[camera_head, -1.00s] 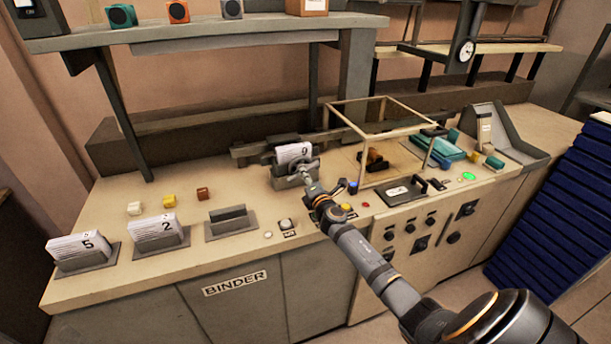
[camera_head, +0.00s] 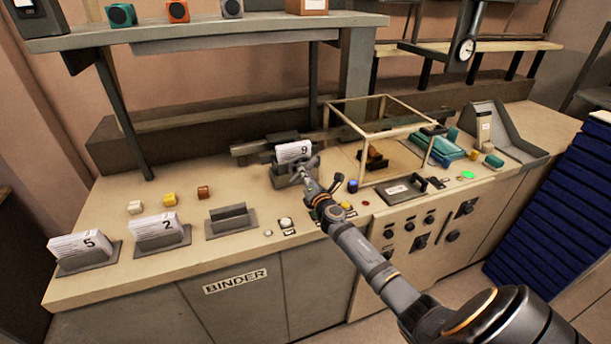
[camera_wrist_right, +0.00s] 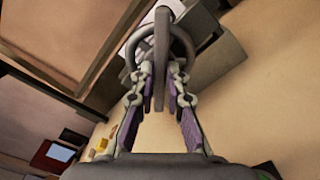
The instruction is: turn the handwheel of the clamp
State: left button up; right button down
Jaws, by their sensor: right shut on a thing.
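The clamp (camera_head: 281,178) stands on the bench with a white stack of sheets marked 9 (camera_head: 294,151) upright in it. Its grey round handwheel (camera_wrist_right: 163,42) shows at the top middle of the right wrist view, in front of the clamp. My right gripper (camera_head: 307,172) reaches up to the clamp's front from the lower right. In the head view the gripper hides most of the wheel. My left gripper is not in view.
Stacks marked 5 (camera_head: 82,250) and 2 (camera_head: 160,231) stand in holders at the left, beside an empty holder (camera_head: 231,219). A glass-topped frame (camera_head: 379,112) stands close to the right of the clamp. Small buttons (camera_head: 286,223) sit along the front edge.

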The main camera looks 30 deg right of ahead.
jog(key=c, duration=1.4)
grip_release()
jog(key=shift+o, duration=0.2)
jog(key=v, duration=1.2)
jog(key=shift+f, duration=0.1)
